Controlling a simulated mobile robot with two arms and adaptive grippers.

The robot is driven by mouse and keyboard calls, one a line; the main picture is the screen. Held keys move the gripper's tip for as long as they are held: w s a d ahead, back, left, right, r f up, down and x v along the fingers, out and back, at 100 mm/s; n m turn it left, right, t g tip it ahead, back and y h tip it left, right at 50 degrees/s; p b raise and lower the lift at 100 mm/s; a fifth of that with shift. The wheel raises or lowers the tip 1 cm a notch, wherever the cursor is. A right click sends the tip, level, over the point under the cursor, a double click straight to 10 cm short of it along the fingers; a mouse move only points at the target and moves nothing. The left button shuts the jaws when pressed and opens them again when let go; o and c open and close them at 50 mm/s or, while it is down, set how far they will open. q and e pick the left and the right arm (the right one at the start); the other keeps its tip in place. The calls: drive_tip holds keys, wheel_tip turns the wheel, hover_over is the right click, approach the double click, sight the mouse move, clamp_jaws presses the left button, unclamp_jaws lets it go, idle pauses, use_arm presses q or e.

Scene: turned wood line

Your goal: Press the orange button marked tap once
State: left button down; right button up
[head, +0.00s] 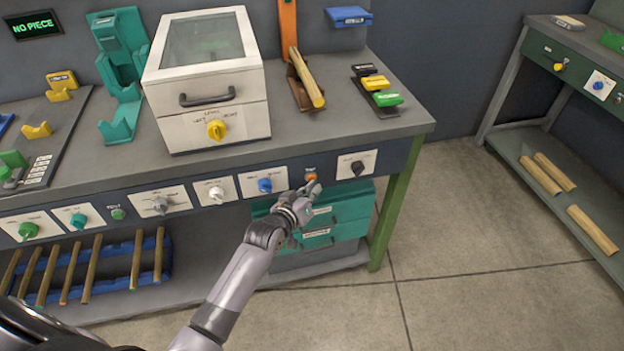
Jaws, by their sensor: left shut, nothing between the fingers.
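The orange button (311,177) sits on the front panel of the workbench, between the white plate with a blue knob and the white plate with a black knob. Its label is too small to read. My left gripper (313,187) is shut and empty, with its fingertips right at the button, just below it in the picture. I cannot tell whether they touch it. My right gripper is not in view.
The front panel (237,188) holds several knobs, including a blue knob (265,185) and a black knob (357,168) close by. Teal drawers (345,210) stand under the bench. A white lidded box (215,130) stands on top. Floor is free at right.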

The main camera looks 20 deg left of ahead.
use_arm(q)
drive_tip(key=shift+w+a, duration=0.15)
drive_tip(key=shift+w, duration=0.1)
drive_tip(key=shift+r, duration=0.1)
idle(0.4)
drive_tip(key=shift+s+d+p, duration=0.45)
drive_tip(key=shift+s+p, duration=0.15)
drive_tip(key=shift+s, duration=0.1)
drive_tip(key=s+d+p, duration=0.1)
drive_tip(key=s, duration=0.1)
drive_tip(key=s+d+p, duration=0.1)
drive_tip(key=s+p, duration=0.1)
drive_tip(key=shift+d, duration=0.4)
